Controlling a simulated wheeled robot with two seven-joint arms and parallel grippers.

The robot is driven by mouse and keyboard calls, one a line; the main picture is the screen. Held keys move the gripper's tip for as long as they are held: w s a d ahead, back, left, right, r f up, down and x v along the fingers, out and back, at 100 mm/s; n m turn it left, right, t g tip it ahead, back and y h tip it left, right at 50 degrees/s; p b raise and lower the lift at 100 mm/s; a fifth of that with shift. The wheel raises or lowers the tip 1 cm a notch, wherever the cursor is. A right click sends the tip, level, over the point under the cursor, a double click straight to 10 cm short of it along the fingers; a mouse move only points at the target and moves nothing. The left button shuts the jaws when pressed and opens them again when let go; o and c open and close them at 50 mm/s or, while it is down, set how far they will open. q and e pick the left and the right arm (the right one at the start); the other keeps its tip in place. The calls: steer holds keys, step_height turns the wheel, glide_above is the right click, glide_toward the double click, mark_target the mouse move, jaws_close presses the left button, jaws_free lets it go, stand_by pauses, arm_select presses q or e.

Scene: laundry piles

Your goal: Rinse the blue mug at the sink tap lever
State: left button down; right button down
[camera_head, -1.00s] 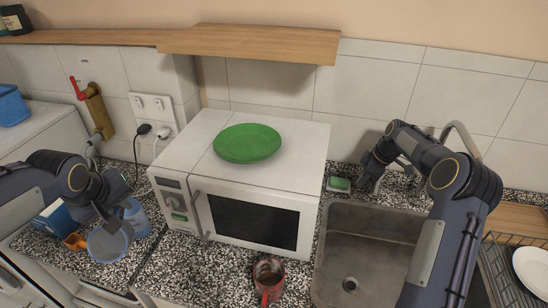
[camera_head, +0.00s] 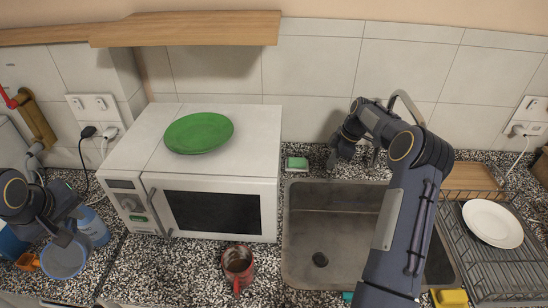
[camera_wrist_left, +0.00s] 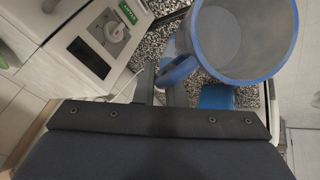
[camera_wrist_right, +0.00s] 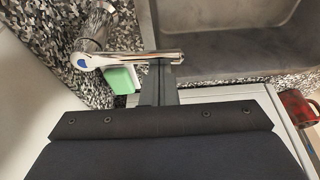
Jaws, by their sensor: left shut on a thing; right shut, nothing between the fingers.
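The blue mug (camera_head: 66,262) is at the lower left of the head view, with its open top showing. In the left wrist view the mug (camera_wrist_left: 240,45) fills the upper right and looks empty. My left gripper (camera_head: 66,238) is shut on its handle (camera_wrist_left: 178,72). The sink tap (camera_head: 405,103) rises behind the sink, partly hidden by my right arm. In the right wrist view the chrome tap lever (camera_wrist_right: 140,57) lies across the tip of my right gripper (camera_wrist_right: 160,70), very close or touching. My right gripper is shut and empty. No water shows.
The sink (camera_head: 318,230) is clear inside. A microwave (camera_head: 215,212) with a green plate (camera_head: 198,132) stands between mug and sink. A red mug (camera_head: 238,265) sits before it. A green sponge (camera_head: 296,164) lies behind the sink; a dish rack (camera_head: 465,225) holds a white plate (camera_head: 492,223).

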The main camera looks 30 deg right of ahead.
steer(key=shift+s+d+n+g, duration=0.25)
steer(key=shift+n+g, duration=0.15)
steer(key=shift+n, duration=0.6)
steer(key=shift+r, duration=0.1)
